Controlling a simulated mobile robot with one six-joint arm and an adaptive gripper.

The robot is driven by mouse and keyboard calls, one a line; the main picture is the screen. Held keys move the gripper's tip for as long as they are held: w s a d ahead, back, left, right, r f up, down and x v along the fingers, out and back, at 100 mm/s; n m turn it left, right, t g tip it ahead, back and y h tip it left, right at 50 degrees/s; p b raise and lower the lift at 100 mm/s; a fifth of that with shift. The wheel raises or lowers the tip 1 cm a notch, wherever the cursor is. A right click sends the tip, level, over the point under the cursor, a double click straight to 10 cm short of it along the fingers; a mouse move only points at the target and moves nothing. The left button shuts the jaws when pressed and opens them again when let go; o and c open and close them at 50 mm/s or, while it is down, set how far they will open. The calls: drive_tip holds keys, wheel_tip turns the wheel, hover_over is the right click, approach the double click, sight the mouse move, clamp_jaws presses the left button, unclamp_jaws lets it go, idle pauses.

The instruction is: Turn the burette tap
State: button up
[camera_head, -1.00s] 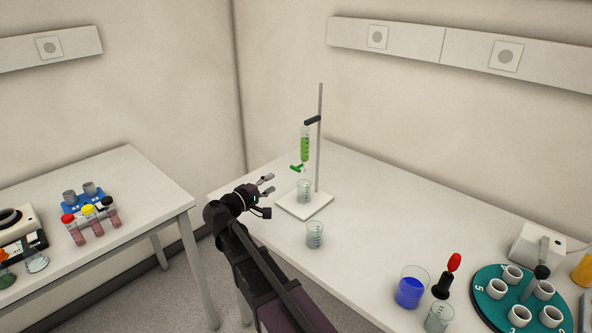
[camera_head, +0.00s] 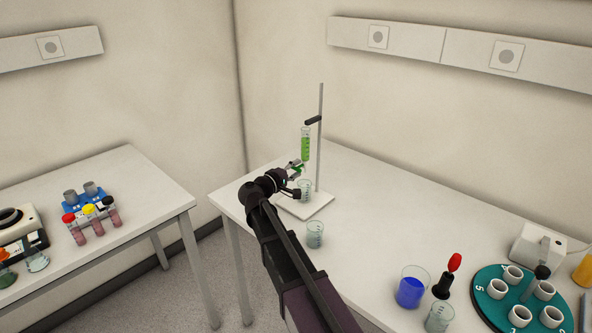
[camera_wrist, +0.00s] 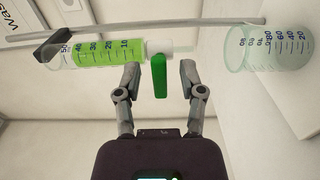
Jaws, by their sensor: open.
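The burette (camera_head: 305,146) holds green liquid and hangs upright from a clamp on a stand; it also shows sideways in the wrist view (camera_wrist: 100,52). Its green tap (camera_wrist: 159,76) lies between the two fingers of my gripper (camera_wrist: 160,80) in the wrist view. The fingers stand apart, with a visible gap on both sides of the tap. In the head view my gripper (camera_head: 297,178) is at the tap's height, in front of the burette. A beaker (camera_head: 305,191) stands on the stand's base under the burette and shows in the wrist view (camera_wrist: 270,48).
The stand's rod (camera_head: 320,110) rises behind the burette from a white base (camera_head: 318,208). A second beaker (camera_head: 315,235) stands in front of the base. A blue-filled beaker (camera_head: 410,290) and a teal carousel (camera_head: 490,300) are farther right. The table's middle is clear.

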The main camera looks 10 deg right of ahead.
clamp_jaws()
drive_tip(key=shift+m, duration=2.6)
unclamp_jaws()
drive_tip(key=shift+a, duration=0.1)
